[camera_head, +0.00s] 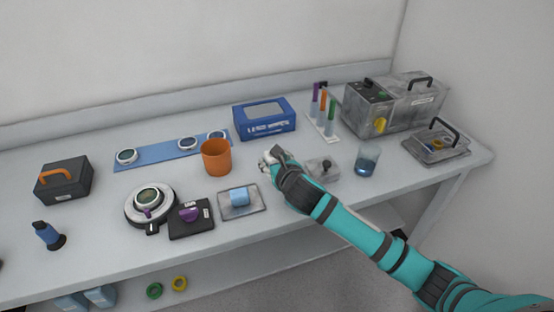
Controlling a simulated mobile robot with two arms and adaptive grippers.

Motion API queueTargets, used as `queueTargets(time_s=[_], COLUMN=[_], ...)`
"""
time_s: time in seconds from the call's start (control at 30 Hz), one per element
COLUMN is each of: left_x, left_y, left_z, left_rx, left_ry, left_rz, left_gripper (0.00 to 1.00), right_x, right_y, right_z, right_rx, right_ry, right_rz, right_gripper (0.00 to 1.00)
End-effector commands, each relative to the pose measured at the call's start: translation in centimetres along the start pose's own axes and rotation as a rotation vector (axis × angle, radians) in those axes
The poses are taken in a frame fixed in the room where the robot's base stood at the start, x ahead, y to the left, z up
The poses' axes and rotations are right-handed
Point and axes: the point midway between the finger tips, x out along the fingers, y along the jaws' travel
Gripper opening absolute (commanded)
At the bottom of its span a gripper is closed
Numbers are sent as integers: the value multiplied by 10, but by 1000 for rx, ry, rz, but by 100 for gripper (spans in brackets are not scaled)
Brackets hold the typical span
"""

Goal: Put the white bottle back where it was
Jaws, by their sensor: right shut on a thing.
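My right gripper (272,159) reaches in from the lower right and hangs over the middle of the bench, just right of the orange cup (216,158). It is shut on a small whitish thing at its fingertips, which looks like the white bottle. The gripper hides most of it, so its shape and tilt cannot be told, nor whether it touches the bench. No other white bottle shows. My left gripper is not in view.
A blue box (265,117) stands behind the gripper. A grey block with a knob (321,170) and a glass beaker (367,161) stand to the right, near my arm. Bare bench (90,235) shows at front left.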

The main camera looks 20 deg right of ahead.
Motion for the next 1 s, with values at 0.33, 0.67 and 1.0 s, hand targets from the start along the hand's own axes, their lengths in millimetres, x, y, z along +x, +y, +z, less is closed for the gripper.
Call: queueTargets(time_s=[0.33,0.67,1.0], left_x=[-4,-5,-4], left_y=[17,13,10], left_z=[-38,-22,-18], left_rx=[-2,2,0], left_ry=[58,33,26], left_rz=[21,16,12], left_gripper=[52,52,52], right_x=[43,56,57], right_y=[-20,-20,-20], right_z=[12,-20,-23], right_rx=[0,1,-2], right_ry=[0,1,0], right_rz=[0,1,1], right_gripper=[9,9,45])
